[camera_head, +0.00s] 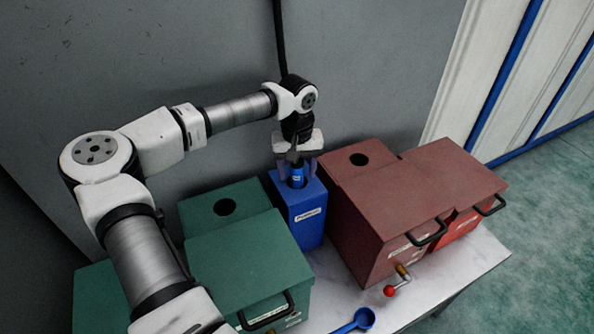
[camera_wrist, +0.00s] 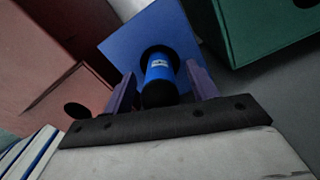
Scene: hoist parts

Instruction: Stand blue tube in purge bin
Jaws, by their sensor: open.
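The blue tube (camera_head: 297,176) stands upright in the round opening of the blue bin (camera_head: 306,219), with its upper part showing above the rim. The bin carries a white label, too small to read surely. In the wrist view the tube (camera_wrist: 160,75) has a dark end and sits in the bin's hole (camera_wrist: 125,45). My gripper (camera_head: 297,168) is above the bin, pointing down. Its two purple fingers stand on either side of the tube, and in the wrist view the gripper (camera_wrist: 163,88) shows gaps beside it. The tube's lower part is hidden inside the bin.
A green box (camera_head: 250,262) stands close at left and a dark red box (camera_head: 385,205) close at right, both with holes and handles. A blue scoop (camera_head: 362,319) and a red-knobbed lever (camera_head: 390,291) are near the front. A grey wall (camera_head: 380,70) is behind.

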